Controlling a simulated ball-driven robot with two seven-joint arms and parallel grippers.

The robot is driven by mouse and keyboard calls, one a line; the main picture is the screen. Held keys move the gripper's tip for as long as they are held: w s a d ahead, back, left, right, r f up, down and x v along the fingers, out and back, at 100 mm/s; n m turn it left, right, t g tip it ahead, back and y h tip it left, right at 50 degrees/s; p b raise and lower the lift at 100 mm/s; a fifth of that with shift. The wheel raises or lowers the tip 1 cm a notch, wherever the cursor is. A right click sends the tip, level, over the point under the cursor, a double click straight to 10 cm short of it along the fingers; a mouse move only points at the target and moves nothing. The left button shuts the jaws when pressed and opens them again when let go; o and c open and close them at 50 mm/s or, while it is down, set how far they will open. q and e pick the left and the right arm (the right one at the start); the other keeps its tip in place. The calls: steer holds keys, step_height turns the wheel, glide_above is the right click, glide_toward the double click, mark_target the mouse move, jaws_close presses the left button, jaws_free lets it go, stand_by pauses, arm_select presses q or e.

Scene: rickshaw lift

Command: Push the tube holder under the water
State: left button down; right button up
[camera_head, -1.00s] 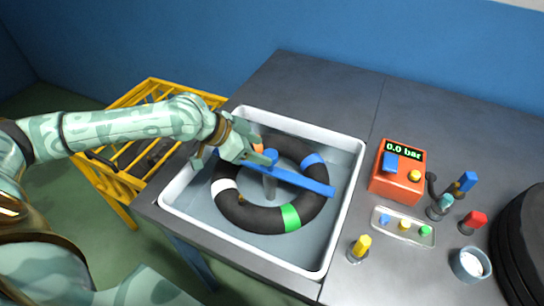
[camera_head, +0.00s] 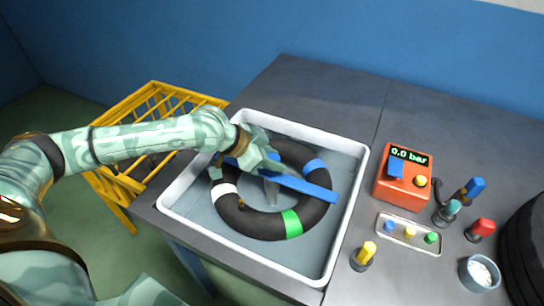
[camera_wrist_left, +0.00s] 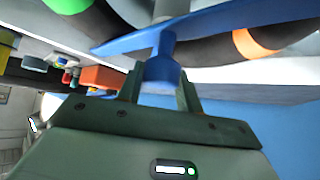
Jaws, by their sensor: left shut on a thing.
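The tube holder (camera_head: 312,188) is a long blue bar with a grey post, lying across the black ring-shaped tube (camera_head: 262,224). The tube has white, green and blue bands. It lies in the white basin (camera_head: 345,215) of water; how deep it sits I cannot tell. My left gripper (camera_head: 270,162) is over the middle of the holder, hiding its upright knob in the head view. In the left wrist view, its fingers (camera_wrist_left: 160,85) are shut on the blue knob (camera_wrist_left: 163,68), with the bar just beyond. My right gripper is not in view.
A yellow rack (camera_head: 150,100) stands left. The table (camera_head: 320,90) behind the basin is clear.

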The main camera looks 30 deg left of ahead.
mark_target(264, 176)
arm_select(q)
step_height(264, 176, down, 8)
steer(key=shift+f+b, duration=0.1)
steer(key=shift+b, duration=0.5)
steer(key=shift+s, duration=0.2)
steer(key=c, duration=0.9)
jaws_free()
steer(key=shift+w+f, duration=0.1)
steer(key=shift+c, duration=0.2)
steer(key=shift+w, duration=0.1)
steer(key=shift+a+r, duration=0.1)
steer(key=shift+r, duration=0.25)
steer(key=p+v, duration=0.5)
steer(key=v, duration=1)
steer(key=shift+s+a+r, duration=0.15)
steer(key=shift+s+a, duration=0.05)
steer(key=shift+s, duration=0.2)
